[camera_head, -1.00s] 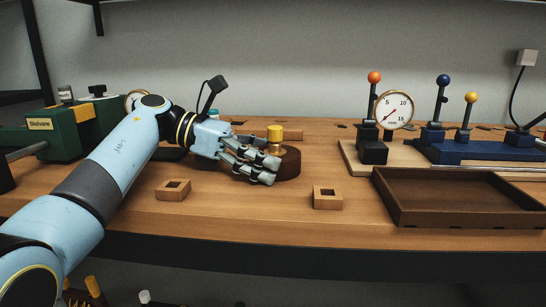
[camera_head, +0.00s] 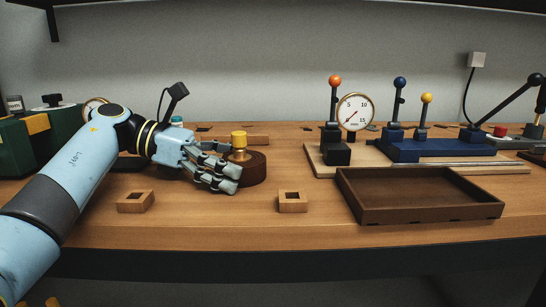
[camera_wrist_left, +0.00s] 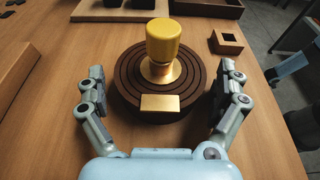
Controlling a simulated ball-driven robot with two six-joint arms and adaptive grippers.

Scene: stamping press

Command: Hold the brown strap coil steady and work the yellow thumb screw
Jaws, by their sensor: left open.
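The brown strap coil (camera_head: 252,170) lies flat on the wooden bench, and the yellow thumb screw (camera_head: 239,140) stands upright at its middle on a brass base. In the left wrist view the coil (camera_wrist_left: 127,82) shows concentric rings and a brass plate on its near side, with the yellow screw (camera_wrist_left: 163,40) above it. My left gripper (camera_head: 232,168) is at the coil's left side. In the left wrist view its two fingers (camera_wrist_left: 161,95) are spread open on either side of the coil, with gaps visible between. My right gripper is not clearly in view.
An empty dark brown tray (camera_head: 420,215) lies to the right. Small wooden blocks with square holes (camera_head: 293,208) (camera_head: 135,208) sit in front. Levers with coloured knobs (camera_head: 335,82) and a dial gauge (camera_head: 356,111) stand behind the tray. Bare bench lies between the front blocks.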

